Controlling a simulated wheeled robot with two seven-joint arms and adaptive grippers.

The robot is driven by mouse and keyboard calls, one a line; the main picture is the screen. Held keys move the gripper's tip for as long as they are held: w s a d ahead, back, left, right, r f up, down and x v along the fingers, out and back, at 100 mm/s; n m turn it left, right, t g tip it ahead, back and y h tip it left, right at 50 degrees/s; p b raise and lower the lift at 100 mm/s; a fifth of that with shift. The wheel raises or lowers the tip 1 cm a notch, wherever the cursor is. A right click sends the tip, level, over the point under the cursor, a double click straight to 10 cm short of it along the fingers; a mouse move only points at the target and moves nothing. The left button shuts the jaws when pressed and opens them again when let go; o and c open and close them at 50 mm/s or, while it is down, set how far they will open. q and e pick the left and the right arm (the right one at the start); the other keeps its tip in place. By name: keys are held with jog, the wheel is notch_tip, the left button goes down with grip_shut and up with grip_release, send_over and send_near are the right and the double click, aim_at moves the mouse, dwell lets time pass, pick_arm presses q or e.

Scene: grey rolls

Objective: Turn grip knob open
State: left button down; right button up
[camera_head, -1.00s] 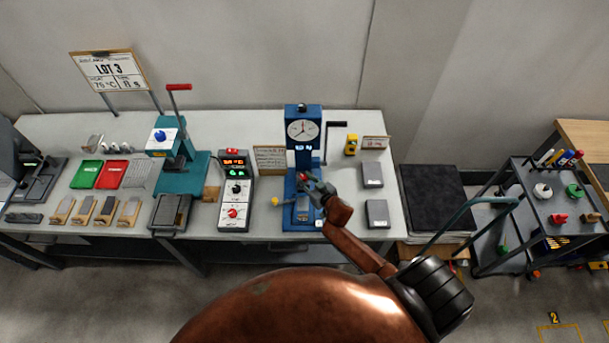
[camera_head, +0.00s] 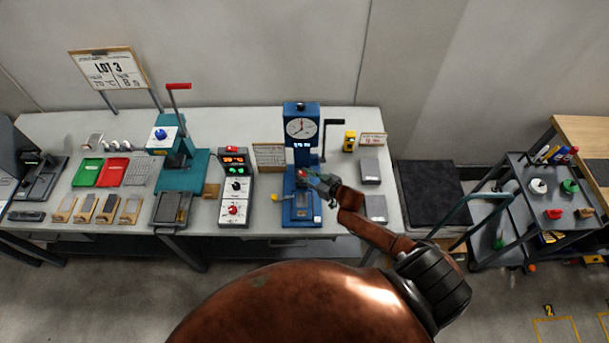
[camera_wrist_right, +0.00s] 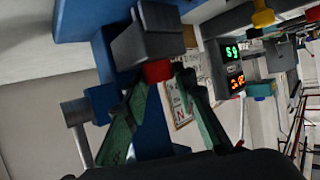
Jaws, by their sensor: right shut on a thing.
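The blue test stand (camera_head: 302,109) with a round dial stands on the bench. A small red grip knob (camera_head: 302,173) shows at the front of its column, below the dial. My right gripper (camera_head: 316,181) reaches it from the right. In the right wrist view the red knob (camera_wrist_right: 157,71) sits under a dark grey block (camera_wrist_right: 147,40), between the fingertips of my right gripper (camera_wrist_right: 160,80). The fingers are shut on the knob, with their green pads on either side. The knob's exact turn angle cannot be told. My left gripper is not in view.
A yellow knob (camera_head: 275,196) sticks out at the stand's left. A control box (camera_head: 235,187) with lit displays stands left of it. A black crank (camera_head: 332,122) is at its right. Grey blocks (camera_head: 371,171) lie on the bench further right.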

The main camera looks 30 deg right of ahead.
jog(key=o, duration=1.2)
jog(key=shift+c, duration=0.2)
jog(key=shift+s, duration=0.15)
jog(key=v, duration=1.1)
jog(key=shift+s+d+r, duration=0.2)
jog(key=shift+s+r, duration=0.05)
jog(key=shift+s, duration=0.05)
